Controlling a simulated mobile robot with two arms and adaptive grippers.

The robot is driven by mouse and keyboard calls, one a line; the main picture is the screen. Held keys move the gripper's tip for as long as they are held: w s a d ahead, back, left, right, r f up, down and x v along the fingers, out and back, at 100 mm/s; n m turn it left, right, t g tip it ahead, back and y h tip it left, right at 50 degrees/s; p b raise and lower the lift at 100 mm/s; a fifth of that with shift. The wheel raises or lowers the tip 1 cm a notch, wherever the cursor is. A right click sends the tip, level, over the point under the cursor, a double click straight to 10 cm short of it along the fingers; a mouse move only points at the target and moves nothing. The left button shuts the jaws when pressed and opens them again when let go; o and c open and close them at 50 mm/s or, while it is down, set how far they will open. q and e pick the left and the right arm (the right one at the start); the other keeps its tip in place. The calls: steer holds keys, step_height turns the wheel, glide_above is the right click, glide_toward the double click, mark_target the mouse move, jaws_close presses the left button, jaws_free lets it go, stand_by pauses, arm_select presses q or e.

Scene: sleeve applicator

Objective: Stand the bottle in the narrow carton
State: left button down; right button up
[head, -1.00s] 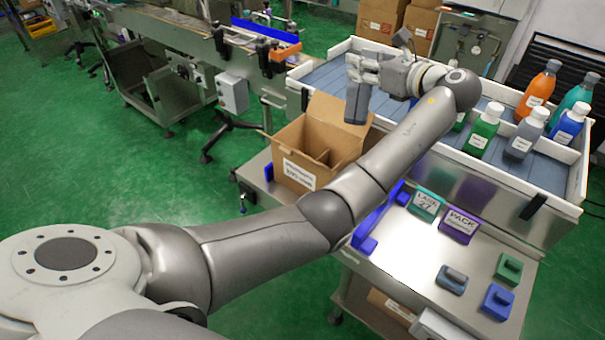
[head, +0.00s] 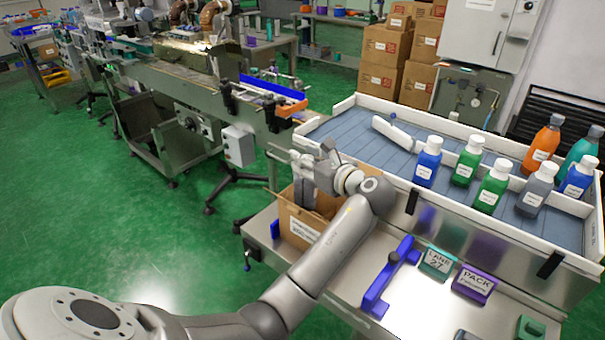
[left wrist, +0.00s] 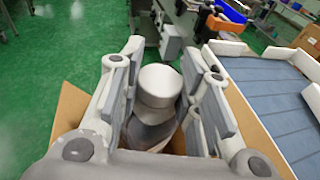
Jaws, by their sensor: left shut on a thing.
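My left gripper (head: 303,178) is at the mouth of the brown cardboard carton (head: 289,216), pointing down into it. In the left wrist view the two finger pads (left wrist: 165,100) are on either side of a bottle (left wrist: 150,132) with a pale cap (left wrist: 160,84) and a greyish body, and the gripper is shut on it. The bottle looks upright between the carton walls, which also show in the left wrist view (left wrist: 70,110). The bottle's lower part is hidden, so I cannot tell whether it touches the carton floor. My right gripper is out of view.
A grey-blue tray (head: 345,125) with white rims holds several bottles, including a blue one (head: 428,162) and a green one (head: 467,160).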

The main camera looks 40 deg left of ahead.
mark_target(302, 178)
arm_select(q)
steer(key=shift+s+a+f, duration=0.25)
steer(key=shift+a+f, duration=0.1)
steer(key=shift+f, duration=0.1)
step_height(302, 178, down, 3)
steer(key=shift+a+f, duration=0.1)
steer(key=shift+f, duration=0.05)
steer(key=shift+s+f, duration=0.1)
steer(key=shift+f, duration=0.1)
steer(key=shift+f+p, duration=0.3)
steer(key=shift+f, duration=0.1)
steer(key=c, duration=1.1)
jaws_free()
steer(key=shift+o, duration=0.2)
